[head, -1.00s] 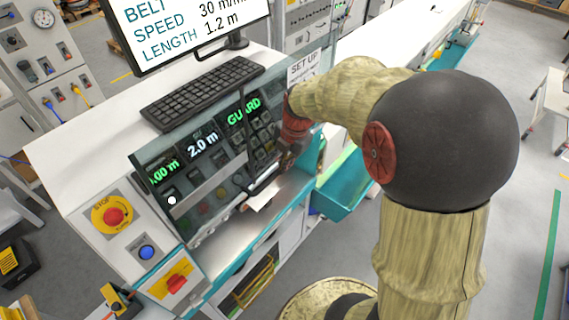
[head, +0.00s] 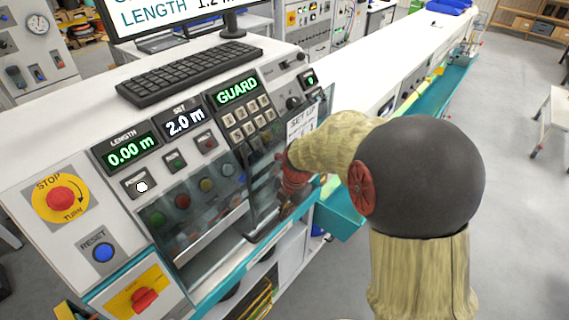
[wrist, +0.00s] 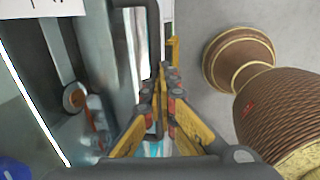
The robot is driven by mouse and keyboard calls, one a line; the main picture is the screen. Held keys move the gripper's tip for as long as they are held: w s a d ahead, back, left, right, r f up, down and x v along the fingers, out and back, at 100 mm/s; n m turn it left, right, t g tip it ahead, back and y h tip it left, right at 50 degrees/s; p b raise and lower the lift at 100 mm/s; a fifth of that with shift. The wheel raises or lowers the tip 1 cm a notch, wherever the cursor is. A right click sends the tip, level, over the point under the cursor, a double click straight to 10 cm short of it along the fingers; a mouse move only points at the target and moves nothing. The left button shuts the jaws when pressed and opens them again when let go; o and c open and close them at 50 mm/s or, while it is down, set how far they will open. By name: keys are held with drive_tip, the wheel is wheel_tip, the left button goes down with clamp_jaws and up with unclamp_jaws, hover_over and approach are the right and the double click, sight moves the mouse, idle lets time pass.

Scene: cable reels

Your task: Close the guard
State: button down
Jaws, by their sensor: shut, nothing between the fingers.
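The guard (head: 215,232) is a clear pane with a dark bar handle (head: 248,212) on the front of the sloped control console. In the head view it hangs over the lower part of the panel, across the row of coloured buttons, and the upper keys and displays stand clear of it. My gripper (head: 284,207) is at the right part of the guard, partly hidden by the wrist and the pane. In the wrist view the fingers (wrist: 164,88) are together and empty, close beside the dark handle frame (wrist: 153,45). I cannot tell whether they touch it.
The stop button (head: 61,199), reset button (head: 103,252) and a red switch (head: 145,299) sit left of the guard. A keyboard (head: 190,72) lies on the console top. A teal tray (head: 342,222) juts out at the right.

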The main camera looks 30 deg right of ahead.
wheel_tip(320, 180, down, 12)
drive_tip(key=b, duration=0.7)
drive_tip(key=shift+b, duration=0.3)
drive_tip(key=shift+s, duration=0.1)
